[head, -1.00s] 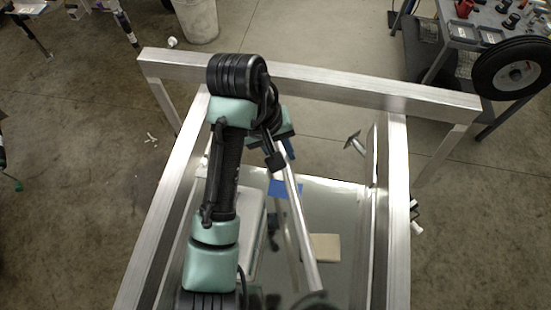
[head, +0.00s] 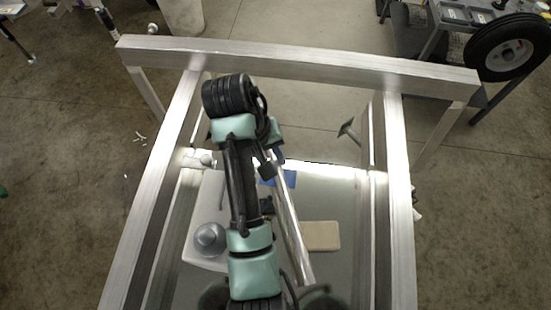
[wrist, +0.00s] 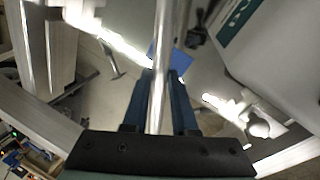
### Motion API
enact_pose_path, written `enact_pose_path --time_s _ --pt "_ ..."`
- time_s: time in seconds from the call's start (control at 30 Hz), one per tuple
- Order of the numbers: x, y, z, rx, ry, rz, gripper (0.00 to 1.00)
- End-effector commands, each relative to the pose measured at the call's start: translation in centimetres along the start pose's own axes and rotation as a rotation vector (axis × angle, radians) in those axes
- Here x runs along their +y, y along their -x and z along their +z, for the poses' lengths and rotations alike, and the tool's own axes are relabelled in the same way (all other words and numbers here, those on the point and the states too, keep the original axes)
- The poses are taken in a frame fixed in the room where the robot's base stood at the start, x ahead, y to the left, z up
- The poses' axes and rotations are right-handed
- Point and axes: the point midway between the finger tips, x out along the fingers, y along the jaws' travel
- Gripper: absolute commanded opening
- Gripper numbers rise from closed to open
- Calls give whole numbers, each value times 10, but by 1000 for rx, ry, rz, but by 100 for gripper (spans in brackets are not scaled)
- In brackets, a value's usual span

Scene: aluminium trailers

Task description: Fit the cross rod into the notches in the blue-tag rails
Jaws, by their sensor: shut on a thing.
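The cross rod (head: 290,232) is a long silvery bar, running lengthwise between the side rails in the head view. In the wrist view the rod (wrist: 161,40) passes between the two blue fingers of my gripper (wrist: 160,82), which is shut on it. In the head view my arm hides most of the gripper. The left rail (head: 148,205) and right rail (head: 399,205) are bare aluminium. A blue patch (head: 287,179) lies beside the rod, and a blue patch (wrist: 182,60) also shows in the wrist view. I cannot make out notches or tags on the rails.
An aluminium crossbar (head: 300,63) closes the far end. A white case (head: 207,190) with a grey round knob (head: 210,239) sits left of my arm. A tan block (head: 321,236) lies right of the rod. A wheel (head: 503,47) stands at the upper right.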

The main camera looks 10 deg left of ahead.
Motion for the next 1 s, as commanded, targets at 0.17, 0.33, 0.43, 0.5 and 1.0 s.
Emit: enact_pose_path --time_s 0.17,0.33,0.43,0.5,1.0 --pt "-8 -31 1 -6 1 0 0" --pt "-10 -41 -1 -2 -1 0 0" --pt "-6 -40 -9 -2 -1 1 0" --pt "-2 -40 -18 -1 -1 1 0" --pt "0 -58 -36 -2 0 0 0"
